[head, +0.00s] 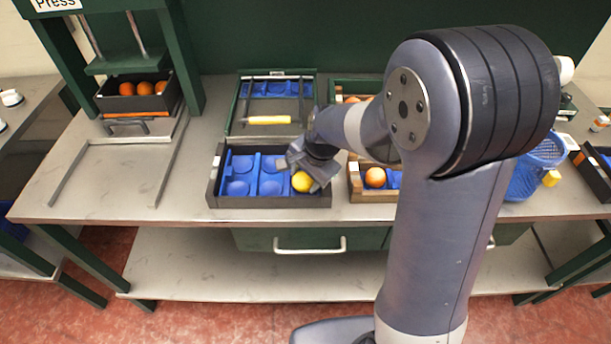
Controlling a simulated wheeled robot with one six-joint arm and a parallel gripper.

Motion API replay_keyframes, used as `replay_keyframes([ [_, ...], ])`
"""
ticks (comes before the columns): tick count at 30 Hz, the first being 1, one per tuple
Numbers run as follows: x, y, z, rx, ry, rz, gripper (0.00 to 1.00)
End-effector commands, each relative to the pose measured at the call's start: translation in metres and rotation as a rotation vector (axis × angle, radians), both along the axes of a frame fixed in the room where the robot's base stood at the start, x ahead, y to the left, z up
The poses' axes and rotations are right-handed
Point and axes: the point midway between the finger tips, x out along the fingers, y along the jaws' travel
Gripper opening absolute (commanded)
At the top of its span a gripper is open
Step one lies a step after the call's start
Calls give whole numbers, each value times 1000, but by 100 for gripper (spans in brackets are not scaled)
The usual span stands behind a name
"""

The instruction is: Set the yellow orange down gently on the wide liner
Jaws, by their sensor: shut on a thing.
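The yellow orange (301,182) is at the right end of the dark tray (215,186) on the bench. My gripper (303,175) is shut on it, reaching in from the upper right. A wide blue liner (238,188) with round cups lies in this tray. The orange is over or in the liner's front right part; I cannot tell whether it touches the liner. The gripper and wrist hide the liner's back right part. The cups in view to the left are empty.
A wooden crate (353,184) with an orange fruit (375,177) and blue liner stands close on the right. Behind is a green-edged tray (237,105) with a yellow-handled tool (267,120). A press with a box of oranges (144,88) stands left; blue basket (527,176) right.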

Motion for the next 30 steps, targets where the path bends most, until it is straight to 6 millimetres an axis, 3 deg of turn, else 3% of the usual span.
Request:
replay_keyframes([
  [25, 0, 0, -9, 0, 0, 0, 24],
  [26, 0, 0, -9, 0, 0, 0, 49],
  [30, 0, 0, -9, 0, 0, 0, 61],
])
